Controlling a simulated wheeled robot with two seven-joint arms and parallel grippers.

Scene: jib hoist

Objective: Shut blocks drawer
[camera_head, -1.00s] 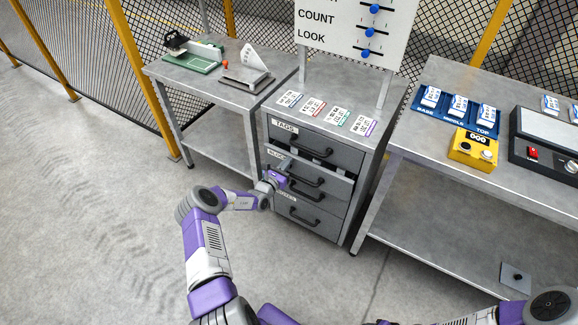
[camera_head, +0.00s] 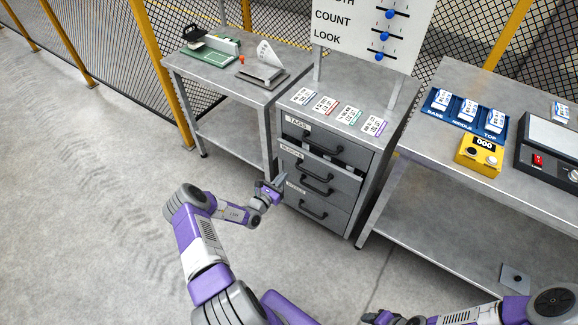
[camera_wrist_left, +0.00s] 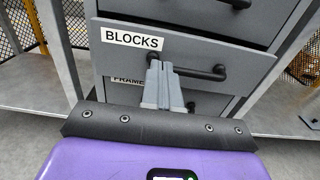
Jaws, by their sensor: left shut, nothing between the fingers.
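The blocks drawer (camera_head: 340,182) is the middle drawer of the grey cabinet and stands out a little from it, with a dark gap over its top edge. In the left wrist view its front (camera_wrist_left: 110,62) carries the BLOCKS label and a black bar handle (camera_wrist_left: 205,72). My left gripper (camera_head: 281,180) is shut and empty, just in front of the drawer's left side. In the left wrist view its fingers (camera_wrist_left: 160,72) overlap the handle's left end; contact cannot be told. My right gripper (camera_head: 382,317) shows only partly at the bottom edge.
The tags drawer (camera_head: 345,151) above and the frames drawer (camera_head: 335,222) below look closed. A bench (camera_head: 235,90) stands left of the cabinet, and a larger bench (camera_head: 420,150) stands right. The floor (camera_head: 100,190) to the left is clear.

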